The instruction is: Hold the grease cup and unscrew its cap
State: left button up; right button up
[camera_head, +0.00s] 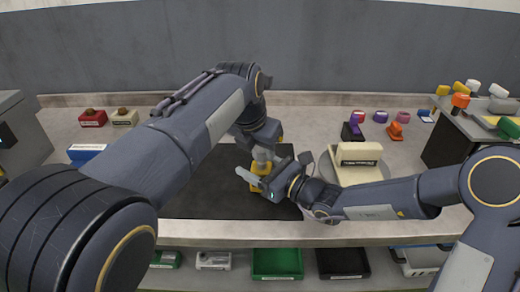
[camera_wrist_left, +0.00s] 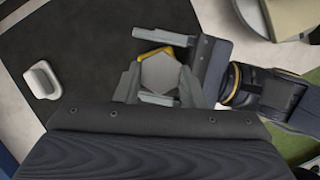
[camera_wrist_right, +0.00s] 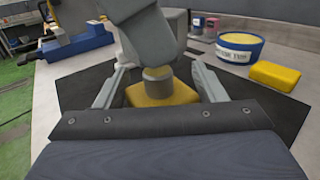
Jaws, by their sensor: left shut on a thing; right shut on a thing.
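The grease cup has a yellow body (camera_head: 258,168) and stands over the dark mat near the middle of the head view. Its grey six-sided cap (camera_wrist_left: 162,75) faces up in the left wrist view. My left gripper (camera_head: 263,154) comes from above and is shut on the cap. My right gripper (camera_head: 257,180) comes in low from the right and is shut on the yellow body, which also shows between its fingers in the right wrist view (camera_wrist_right: 160,92). A grey neck (camera_wrist_right: 157,72) shows above the body. My left gripper hides the cap in that view.
A cream labelled block (camera_head: 358,153) sits on a round plate right of the grippers. Red (camera_head: 93,118) and tan (camera_head: 125,118) bins stand at the back left. A side table at right holds several coloured parts. The dark mat (camera_head: 205,195) is mostly bare around the cup.

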aim_at(260, 150)
dwell(0.3)
pick_arm(q)
jog(key=shift+r, duration=2.5)
pick_arm(e)
jog(key=o, duration=1.5)
jog(key=shift+c, duration=0.2)
jog(key=shift+d, duration=0.1)
